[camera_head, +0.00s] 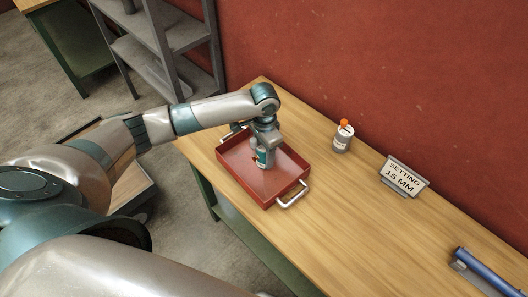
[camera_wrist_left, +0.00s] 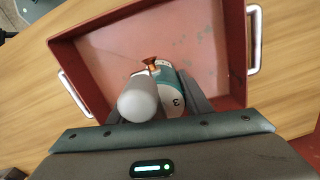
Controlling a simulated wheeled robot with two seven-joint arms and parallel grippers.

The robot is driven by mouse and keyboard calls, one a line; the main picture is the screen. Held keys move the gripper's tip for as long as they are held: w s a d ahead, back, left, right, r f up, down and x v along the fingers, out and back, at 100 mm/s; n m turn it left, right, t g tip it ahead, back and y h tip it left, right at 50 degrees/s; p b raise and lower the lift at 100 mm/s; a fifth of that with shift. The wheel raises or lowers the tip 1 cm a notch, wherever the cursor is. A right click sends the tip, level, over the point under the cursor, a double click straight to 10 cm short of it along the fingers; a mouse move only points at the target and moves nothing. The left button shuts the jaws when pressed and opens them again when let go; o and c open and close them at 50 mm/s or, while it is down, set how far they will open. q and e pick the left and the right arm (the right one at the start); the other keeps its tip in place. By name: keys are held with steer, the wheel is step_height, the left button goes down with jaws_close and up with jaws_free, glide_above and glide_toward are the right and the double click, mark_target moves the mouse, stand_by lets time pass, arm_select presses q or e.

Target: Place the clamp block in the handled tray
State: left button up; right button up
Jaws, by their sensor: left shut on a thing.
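The handled tray (camera_head: 281,176) is a red, shallow, rectangular tray with metal handles, lying on the wooden bench. In the left wrist view its pale red floor (camera_wrist_left: 205,45) fills the upper part. My left gripper (camera_head: 265,152) points down over the middle of the tray. It is shut on a teal and white piece (camera_head: 262,160), which I take for the clamp block. In the left wrist view the piece (camera_wrist_left: 172,90) shows a "3", a pale rounded cylinder and an orange part between the fingers. I cannot tell whether it touches the tray floor. My right gripper is not in view.
A grey bottle with an orange cap (camera_head: 343,137) stands to the right of the tray. A sign reading "SETTING 15 MM" (camera_head: 403,178) stands near the red wall. A blue cylindrical tool (camera_head: 488,270) lies at the lower right. The bench between tray and tool is clear.

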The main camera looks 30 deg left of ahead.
arm_select(q)
steer(key=shift+f, duration=0.25)
steer(key=o, duration=1.1)
steer(key=shift+f, duration=0.15)
steer(key=shift+o, duration=0.2)
steer(key=shift+r+b, duration=0.4)
steer(key=shift+r, duration=0.5)
step_height(320, 180, up, 9)
steer(key=b, duration=0.2)
steer(key=shift+r+b, duration=0.15)
steer(key=shift+b, duration=0.2)
steer(key=shift+r, duration=0.65)
